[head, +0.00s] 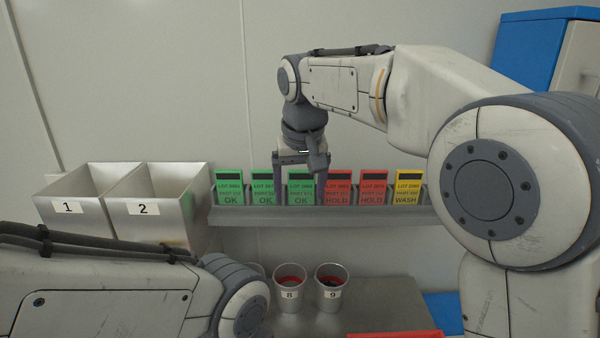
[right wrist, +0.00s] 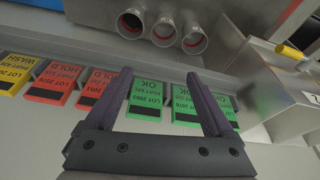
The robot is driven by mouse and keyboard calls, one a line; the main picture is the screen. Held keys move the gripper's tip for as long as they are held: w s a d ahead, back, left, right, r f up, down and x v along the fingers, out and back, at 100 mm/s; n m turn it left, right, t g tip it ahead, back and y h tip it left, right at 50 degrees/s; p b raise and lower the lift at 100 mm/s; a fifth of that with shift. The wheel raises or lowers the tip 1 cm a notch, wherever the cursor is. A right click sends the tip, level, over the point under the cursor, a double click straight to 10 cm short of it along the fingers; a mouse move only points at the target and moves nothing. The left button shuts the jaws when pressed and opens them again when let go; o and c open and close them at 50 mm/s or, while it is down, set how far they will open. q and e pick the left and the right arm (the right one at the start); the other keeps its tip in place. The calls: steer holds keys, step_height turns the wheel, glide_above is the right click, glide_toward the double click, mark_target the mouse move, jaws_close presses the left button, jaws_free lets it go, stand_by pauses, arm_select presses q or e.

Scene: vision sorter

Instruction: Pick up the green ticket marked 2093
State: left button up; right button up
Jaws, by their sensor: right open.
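Three green OK tickets stand at the left of a row in a grey metal rack (head: 330,215). The third green ticket (head: 301,198) from the left has small print that is hard to read in the head view. In the right wrist view the matching green ticket (right wrist: 146,98) appears upside down and seems to read LOT 2093. My right gripper (head: 300,188) is open and empty, in front of this ticket, its fingers toward either side of it. It also shows in the right wrist view (right wrist: 159,76). My left gripper is out of view.
Two red HOLD tickets (head: 373,188) and a yellow WASH ticket (head: 408,188) stand to the right; another green ticket (head: 264,188) is close on the left. Steel bins 1 (head: 68,208) and 2 (head: 143,209) stand left. Cups 8 (head: 289,294) and 9 (head: 332,294) stand below the rack.

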steer(key=m+t+p, duration=0.1)
steer(key=m, duration=0.1)
glide_toward(301, 171)
steer(key=f, duration=0.1)
steer(key=x, duration=0.5)
steer(key=shift+w+r, duration=0.1)
steer(key=shift+p+x, duration=0.6)
steer(key=shift+x, duration=2.1)
steer(key=shift+w+r, duration=0.1)
steer(key=shift+w, duration=0.05)
steer(key=c, duration=1)
